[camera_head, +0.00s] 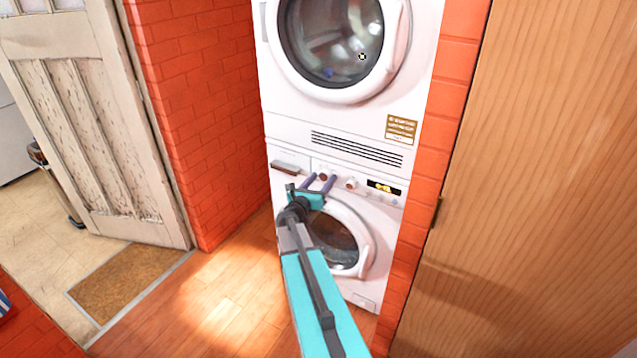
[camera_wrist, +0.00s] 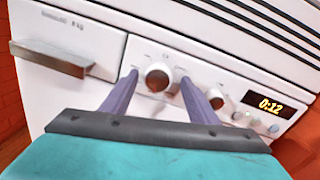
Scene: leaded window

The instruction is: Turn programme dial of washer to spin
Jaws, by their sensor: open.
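The washer (camera_head: 384,226) is the lower white machine of a stack, with a round glass door below its control panel. In the wrist view its larger round programme dial (camera_wrist: 157,78) is white with a brown-grey face, and it sits between my two purple fingers. My gripper (camera_wrist: 160,84) is open, with one finger on each side of the dial; I cannot tell whether they touch it. In the head view my gripper (camera_head: 321,180) reaches the panel, with the dial (camera_head: 323,177) between the fingertips. The dial's markings are too small to read.
A smaller knob (camera_wrist: 215,101) is right of the right finger. A lit display (camera_wrist: 268,104) reads 0:12, with small buttons below. A drawer handle (camera_wrist: 52,59) juts out at left. The dryer (camera_head: 350,120) stands above. Brick walls flank the stack; the wooden floor (camera_head: 215,300) is clear.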

